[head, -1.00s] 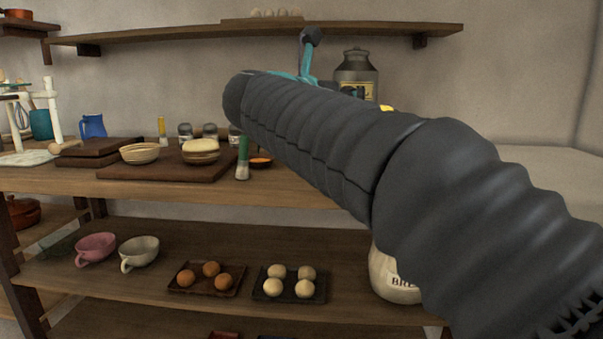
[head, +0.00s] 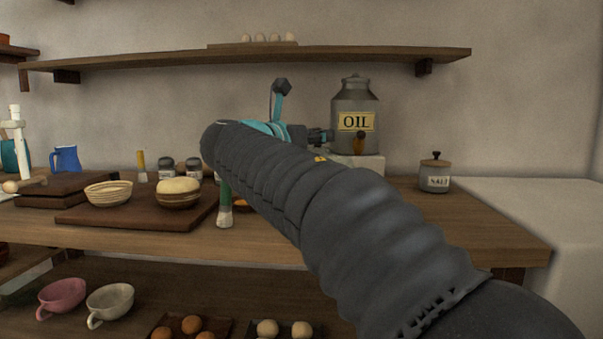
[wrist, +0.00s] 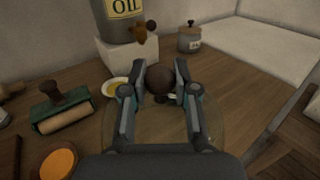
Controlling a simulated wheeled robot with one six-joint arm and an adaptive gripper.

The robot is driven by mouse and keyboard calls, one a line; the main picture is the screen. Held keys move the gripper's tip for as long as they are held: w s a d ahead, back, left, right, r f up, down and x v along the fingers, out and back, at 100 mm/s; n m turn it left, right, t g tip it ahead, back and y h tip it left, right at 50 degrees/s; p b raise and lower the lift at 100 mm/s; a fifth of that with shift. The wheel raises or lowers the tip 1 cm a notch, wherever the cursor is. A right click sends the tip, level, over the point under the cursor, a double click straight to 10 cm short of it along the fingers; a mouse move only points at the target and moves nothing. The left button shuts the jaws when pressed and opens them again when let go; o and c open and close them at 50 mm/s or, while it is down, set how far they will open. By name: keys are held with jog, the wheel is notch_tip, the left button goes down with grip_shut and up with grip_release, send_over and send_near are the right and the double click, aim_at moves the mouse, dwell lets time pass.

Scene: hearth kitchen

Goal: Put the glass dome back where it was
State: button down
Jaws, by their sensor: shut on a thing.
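The glass dome (wrist: 165,128) shows in the wrist view as a faint, clear round shape with a dark round knob (wrist: 159,79) on top. My gripper (wrist: 160,80) is shut on this knob, one finger on each side. The wood counter shows through the glass. I cannot tell whether the dome's rim touches the counter or hangs above it.
The oil canister (head: 355,118) stands on a white block (wrist: 128,55) behind the dome. A salt jar (head: 434,176) is to the right. Counter right of the dome is clear.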

jog(key=w+a+f, duration=0.3)
jog(key=shift+w+a, duration=0.25)
jog(key=shift+a, duration=0.05)
jog(key=shift+f+b, duration=0.65)
jog(key=shift+f, duration=1.4)
jog(key=c, duration=0.9)
grip_release()
jog(key=v, duration=1.2)
